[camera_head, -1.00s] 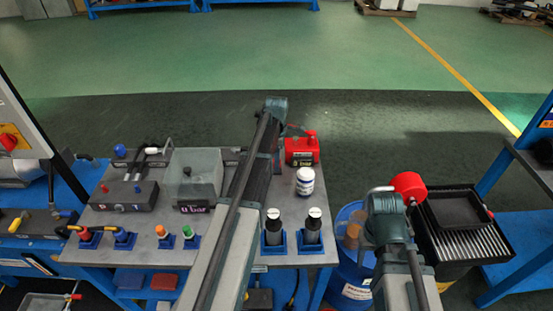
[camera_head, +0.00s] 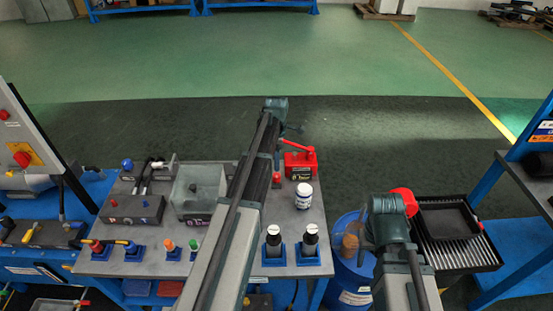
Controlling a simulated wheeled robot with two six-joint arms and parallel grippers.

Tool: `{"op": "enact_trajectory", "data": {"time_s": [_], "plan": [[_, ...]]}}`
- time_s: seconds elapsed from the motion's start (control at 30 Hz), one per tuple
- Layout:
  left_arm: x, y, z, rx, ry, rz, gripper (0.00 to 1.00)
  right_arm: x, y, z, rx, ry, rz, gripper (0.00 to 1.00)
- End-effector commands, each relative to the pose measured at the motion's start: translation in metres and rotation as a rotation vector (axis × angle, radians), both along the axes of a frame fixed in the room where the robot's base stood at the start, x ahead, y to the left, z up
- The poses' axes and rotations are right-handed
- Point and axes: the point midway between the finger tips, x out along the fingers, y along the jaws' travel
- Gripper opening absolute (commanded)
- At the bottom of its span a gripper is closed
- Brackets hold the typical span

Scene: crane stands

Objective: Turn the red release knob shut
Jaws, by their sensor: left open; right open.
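A red device (camera_head: 301,165) with a red lever on top stands at the back right of the grey bench. A small red knob (camera_head: 277,177) shows just left of it, beside my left arm. Which red part is the release knob I cannot tell for sure. My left gripper (camera_head: 292,128) is open and empty, beyond and above the red device, apart from it. Its arm hides the bench middle. My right gripper (camera_head: 366,232) is open, right of the bench above a blue drum; its fingers are hard to make out.
A clear box (camera_head: 198,188) and a dark unit (camera_head: 135,209) stand left. A blue drum (camera_head: 351,282) and a black ribbed crate (camera_head: 456,247) are at right.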

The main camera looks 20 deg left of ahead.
Motion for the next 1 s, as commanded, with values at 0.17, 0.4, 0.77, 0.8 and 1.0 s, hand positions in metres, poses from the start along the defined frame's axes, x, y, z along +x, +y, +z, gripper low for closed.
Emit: {"op": "enact_trajectory", "data": {"time_s": [0.17,0.4,0.77,0.8,1.0], "plan": [[0.000,0.000,0.036,0.000,0.000,0.000,0.71,0.000,0.000,0.036,0.000,0.000,0.000,0.50],[0.000,0.000,0.057,0.000,0.000,0.000,0.71,0.000,0.000,0.057,0.000,0.000,0.001,0.50],[0.000,0.000,0.057,0.000,0.000,0.000,0.71,0.000,0.000,0.057,0.000,0.000,0.001,0.50],[0.000,0.000,0.057,0.000,0.000,0.000,0.71,0.000,0.000,0.057,0.000,0.000,0.001,0.50],[0.000,0.000,0.057,0.000,0.000,0.000,0.71,0.000,0.000,0.057,0.000,0.000,0.001,0.50]]}}
